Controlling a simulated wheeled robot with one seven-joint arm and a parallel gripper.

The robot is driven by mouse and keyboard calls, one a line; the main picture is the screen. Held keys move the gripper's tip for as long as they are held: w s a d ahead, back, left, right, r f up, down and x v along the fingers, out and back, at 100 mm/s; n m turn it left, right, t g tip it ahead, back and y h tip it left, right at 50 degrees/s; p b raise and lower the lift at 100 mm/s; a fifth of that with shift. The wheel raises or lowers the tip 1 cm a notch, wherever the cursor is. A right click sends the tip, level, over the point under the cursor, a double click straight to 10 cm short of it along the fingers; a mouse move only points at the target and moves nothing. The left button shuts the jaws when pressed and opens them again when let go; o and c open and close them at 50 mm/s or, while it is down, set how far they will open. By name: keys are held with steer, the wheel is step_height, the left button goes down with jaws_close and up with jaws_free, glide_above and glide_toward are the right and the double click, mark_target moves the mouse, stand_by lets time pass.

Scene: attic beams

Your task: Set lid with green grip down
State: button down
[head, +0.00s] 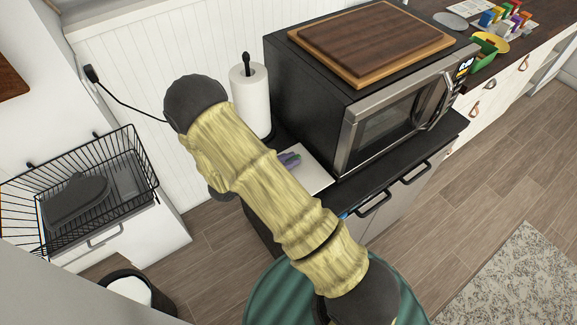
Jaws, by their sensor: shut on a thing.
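My arm, pale yellow with dark joints, crosses the middle of the head view and hides what lies behind it. I cannot make out my gripper or anything in it. No lid with a green grip can be made out for sure.
A microwave (392,117) with a wooden board (371,40) on top stands on the dark counter. A paper towel roll (251,99) stands to its left. A black wire basket (128,170) is at the left. Several colourful items (505,20) lie at the far right.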

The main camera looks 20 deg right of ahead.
steer(key=shift+f+p, duration=0.35)
steer(key=shift+f, duration=1.45)
steer(key=shift+f, duration=0.2)
steer(key=c, duration=1.4)
jaws_free()
steer(key=shift+r, duration=0.1)
